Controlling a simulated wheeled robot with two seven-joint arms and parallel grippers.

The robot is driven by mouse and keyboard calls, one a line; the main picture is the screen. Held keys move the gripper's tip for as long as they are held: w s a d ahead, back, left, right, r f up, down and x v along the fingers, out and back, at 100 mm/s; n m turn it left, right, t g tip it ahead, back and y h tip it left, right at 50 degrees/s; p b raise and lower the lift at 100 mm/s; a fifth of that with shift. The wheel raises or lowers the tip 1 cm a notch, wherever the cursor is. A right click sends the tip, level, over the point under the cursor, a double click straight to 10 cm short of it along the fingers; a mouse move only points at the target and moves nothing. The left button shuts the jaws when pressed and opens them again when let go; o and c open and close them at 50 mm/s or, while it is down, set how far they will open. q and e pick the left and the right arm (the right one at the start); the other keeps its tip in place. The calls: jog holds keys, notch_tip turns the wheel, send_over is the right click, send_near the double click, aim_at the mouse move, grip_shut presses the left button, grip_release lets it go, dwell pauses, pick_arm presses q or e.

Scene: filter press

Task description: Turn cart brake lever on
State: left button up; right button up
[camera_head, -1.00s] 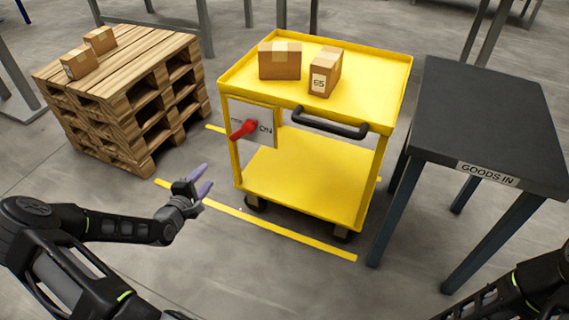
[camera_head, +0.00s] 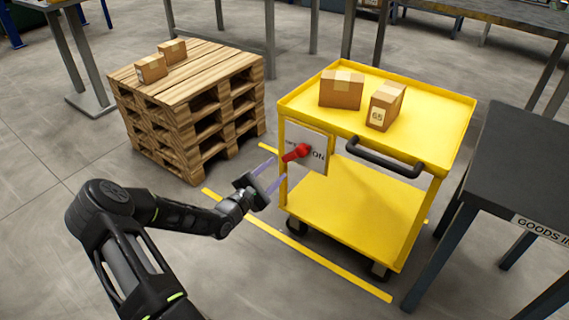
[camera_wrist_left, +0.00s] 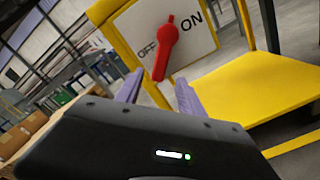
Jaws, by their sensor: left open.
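The yellow cart (camera_head: 345,215) stands right of centre in the head view. A white plate (camera_head: 318,140) on its near left corner carries the red brake lever (camera_head: 297,152). In the left wrist view the red lever (camera_wrist_left: 165,50) hangs with its handle down and slightly left, and the plate (camera_wrist_left: 205,50) reads OFF on the left and ON on the right. My left gripper (camera_head: 272,172) is open, just left of and below the lever, its purple fingers pointing toward it. My right gripper is out of view.
Two cardboard boxes (camera_head: 341,90) sit on the cart's top, above a black handle (camera_head: 385,157). A wooden pallet stack (camera_head: 190,105) with two small boxes stands left. A dark GOODS IN table (camera_head: 530,165) is close on the right. Yellow floor lines (camera_head: 300,250) run beside the cart.

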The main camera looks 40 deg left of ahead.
aim_at(287, 159)
pick_arm(q)
jog(key=w+b, duration=0.1)
jog(key=w, duration=0.4)
jog(key=shift+f, duration=0.1)
jog(key=shift+w, duration=0.4)
jog(key=shift+c, duration=0.5)
grip_shut()
dwell(0.4)
